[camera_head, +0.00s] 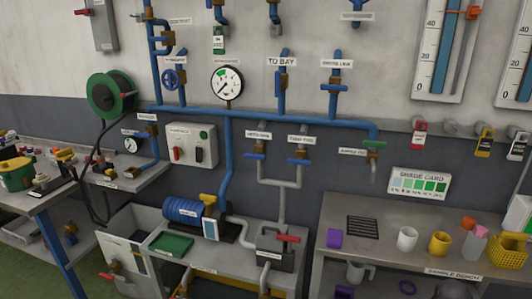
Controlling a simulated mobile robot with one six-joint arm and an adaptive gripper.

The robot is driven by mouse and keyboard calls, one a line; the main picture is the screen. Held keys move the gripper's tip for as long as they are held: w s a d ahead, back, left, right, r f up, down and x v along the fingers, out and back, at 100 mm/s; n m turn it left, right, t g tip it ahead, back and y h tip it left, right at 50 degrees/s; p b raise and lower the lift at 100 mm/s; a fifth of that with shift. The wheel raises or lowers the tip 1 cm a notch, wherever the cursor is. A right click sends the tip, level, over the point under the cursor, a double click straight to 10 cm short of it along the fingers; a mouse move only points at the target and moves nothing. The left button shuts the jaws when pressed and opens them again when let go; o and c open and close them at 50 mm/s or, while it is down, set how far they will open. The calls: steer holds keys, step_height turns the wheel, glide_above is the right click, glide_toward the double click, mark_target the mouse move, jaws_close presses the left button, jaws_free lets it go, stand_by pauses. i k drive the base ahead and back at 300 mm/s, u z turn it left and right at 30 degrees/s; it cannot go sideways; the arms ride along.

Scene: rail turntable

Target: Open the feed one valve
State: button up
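My gripper is not in view. No label clearly reads "feed one", so I cannot tell which valve it is. Several labelled valves sit on the blue pipework: a blue handwheel valve (170,79) at the upper left, a blue-handled valve under the TO BAY label (281,88), and another blue-handled valve (333,87) to its right. Below the main blue pipe, two blue-handled valves, left (254,156) and right (298,160), sit on grey pipes under small blurred labels. Their handles look roughly horizontal.
A round pressure gauge (227,83) and a switch box (192,146) are on the wall. A blue pump (184,209) and a grey box with a red lever (288,239) stand on the bench below. A sample bench (345,214) with cups stands at right, a cluttered table (31,197) at left.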

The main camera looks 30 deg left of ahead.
mark_target(257, 155)
steer(key=u, duration=0.15)
steer(key=i, duration=1)
steer(key=u, duration=0.35)
